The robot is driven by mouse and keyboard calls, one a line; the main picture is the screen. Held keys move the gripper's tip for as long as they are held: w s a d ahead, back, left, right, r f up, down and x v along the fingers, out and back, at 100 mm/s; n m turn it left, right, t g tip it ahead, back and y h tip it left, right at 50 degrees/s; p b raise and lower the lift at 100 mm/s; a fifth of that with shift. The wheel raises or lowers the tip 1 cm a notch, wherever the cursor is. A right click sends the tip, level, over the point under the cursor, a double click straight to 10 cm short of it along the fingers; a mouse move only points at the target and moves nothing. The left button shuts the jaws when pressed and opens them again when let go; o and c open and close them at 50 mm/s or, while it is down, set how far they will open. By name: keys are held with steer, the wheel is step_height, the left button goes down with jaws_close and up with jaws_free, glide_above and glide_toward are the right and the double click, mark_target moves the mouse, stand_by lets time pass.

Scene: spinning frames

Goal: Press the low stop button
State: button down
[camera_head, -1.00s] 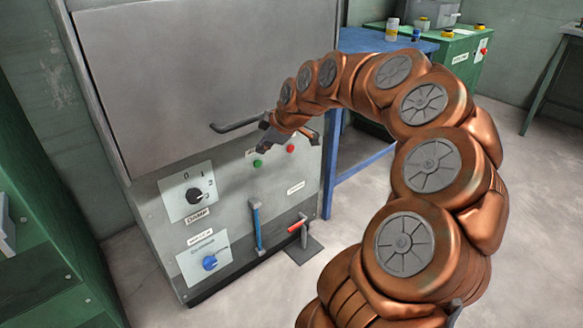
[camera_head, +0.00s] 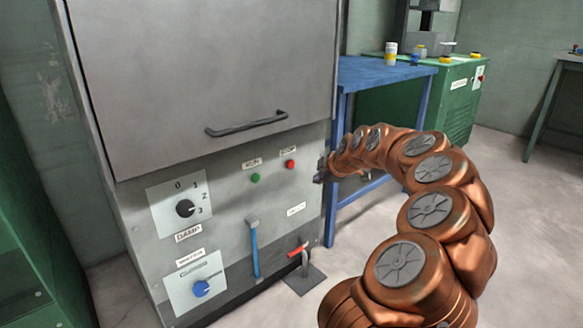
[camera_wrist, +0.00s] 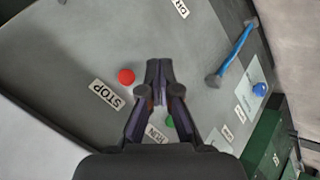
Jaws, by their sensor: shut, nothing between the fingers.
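The red stop button (camera_head: 290,164) is on the grey machine's lower front panel, below a small label. In the wrist view the red button (camera_wrist: 126,76) sits beside a STOP label (camera_wrist: 107,94). My gripper (camera_head: 321,171) is at the panel's right edge, right of the red button and apart from it in the picture. In the wrist view the fingertips of my gripper (camera_wrist: 159,69) are together and empty, pointing toward the panel. The red button lies left of them. The gap to the panel is hard to judge.
A green button (camera_head: 255,178) is left of the red one, partly behind my fingers in the wrist view. A door handle (camera_head: 247,124) juts out above. A blue-handled lever (camera_head: 254,248) and a red-handled pedal (camera_head: 298,252) are below. A blue table (camera_head: 385,72) stands right.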

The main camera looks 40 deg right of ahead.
mark_target(290, 164)
steer(key=shift+w, duration=0.1)
steer(key=w+p, duration=0.4)
steer(key=w, duration=0.4)
steer(key=shift+w+p, duration=0.3)
steer(key=shift+p, duration=0.05)
steer(key=shift+w+d, duration=0.1)
stand_by(1.2)
steer(key=shift+w, duration=0.3)
steer(key=shift+w, duration=0.6)
stand_by(1.0)
steer(key=shift+s, duration=0.1)
steer(key=shift+s+b, duration=0.5)
steer(key=shift+s, duration=0.4)
